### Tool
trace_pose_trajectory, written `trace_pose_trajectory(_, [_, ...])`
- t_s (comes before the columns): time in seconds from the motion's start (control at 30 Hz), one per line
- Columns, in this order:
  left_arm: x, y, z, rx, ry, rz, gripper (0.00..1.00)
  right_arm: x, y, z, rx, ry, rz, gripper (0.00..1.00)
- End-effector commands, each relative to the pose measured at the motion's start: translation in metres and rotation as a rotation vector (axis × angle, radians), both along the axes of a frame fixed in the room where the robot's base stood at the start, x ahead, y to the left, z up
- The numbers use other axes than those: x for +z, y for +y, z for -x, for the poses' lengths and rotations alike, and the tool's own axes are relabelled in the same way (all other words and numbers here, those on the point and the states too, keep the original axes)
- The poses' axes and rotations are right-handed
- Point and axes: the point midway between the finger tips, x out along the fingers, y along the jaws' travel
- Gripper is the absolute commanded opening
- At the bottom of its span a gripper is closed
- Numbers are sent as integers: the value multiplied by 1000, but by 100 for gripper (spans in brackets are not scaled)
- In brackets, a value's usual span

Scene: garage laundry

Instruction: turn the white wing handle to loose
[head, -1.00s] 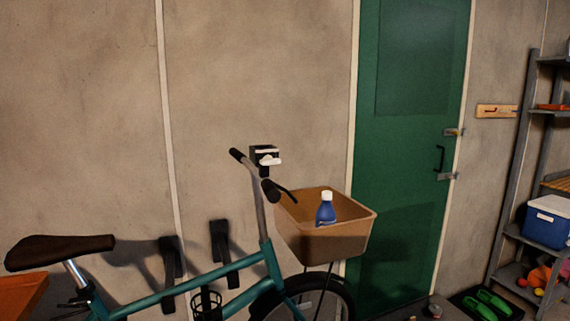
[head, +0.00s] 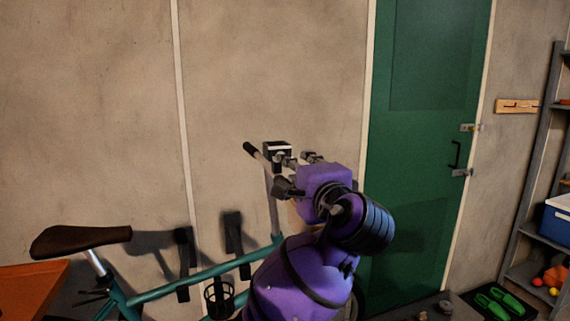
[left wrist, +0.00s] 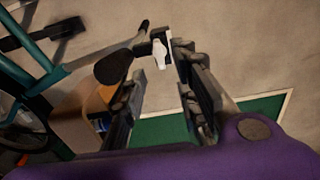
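The white wing handle (left wrist: 160,54) shows in the left wrist view, on a small dark mount at the bicycle's handlebar. My left gripper (left wrist: 160,72) is open in the left wrist view, with one finger on each side and the handle just beyond and between the tips. I cannot tell whether either finger touches it. In the head view my left gripper (head: 293,170) is right at the mount. My right gripper is not in view.
The teal bicycle (head: 160,290) stands along the wall. Its handlebar grip (left wrist: 113,68) is close beside the left finger. The brown basket (left wrist: 72,118) is below, mostly hidden by my arm in the head view. A green door (head: 425,150) and a shelf (head: 535,170) are right.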

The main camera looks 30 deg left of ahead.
Motion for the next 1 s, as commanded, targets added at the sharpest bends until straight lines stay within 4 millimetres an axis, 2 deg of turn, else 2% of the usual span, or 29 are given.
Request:
trace_pose_trajectory(0.43, [0,49,-40,7,3,-1,28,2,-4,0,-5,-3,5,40])
trace_pose_trajectory(0.6, [0,57,-47,4,1,0,28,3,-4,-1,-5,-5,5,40])
trace_pose_trajectory(0.83, [-1,58,-48,4,2,1,28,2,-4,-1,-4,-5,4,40])
trace_pose_trajectory(0.87, [-1,58,-48,4,2,1,27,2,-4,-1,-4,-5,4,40])
trace_pose_trajectory(1.0, [-1,58,-48,4,2,1,8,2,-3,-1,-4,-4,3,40])
